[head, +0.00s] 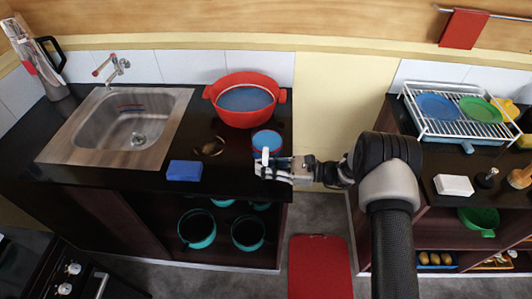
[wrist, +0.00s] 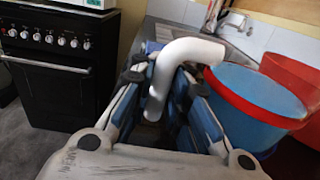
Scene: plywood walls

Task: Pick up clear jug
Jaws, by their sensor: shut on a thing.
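A small round jug (head: 267,139), blue with a red rim and a white handle, is at the front right edge of the dark counter. It does not look clear. In the wrist view the jug (wrist: 258,105) is right of the fingers, and its curved white handle (wrist: 192,47) runs down between them. My gripper (head: 268,166) reaches in from the right at the counter's edge and is shut on the handle. The gripper also shows in the wrist view (wrist: 172,92). I cannot tell whether the jug's base touches the counter.
A red pot (head: 245,112) stands close behind the jug. A blue block (head: 184,171) lies to the left, near the sink (head: 128,130). A grey container with a dark handle (head: 54,82) is at the far left. A dish rack (head: 450,125) stands on the right counter.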

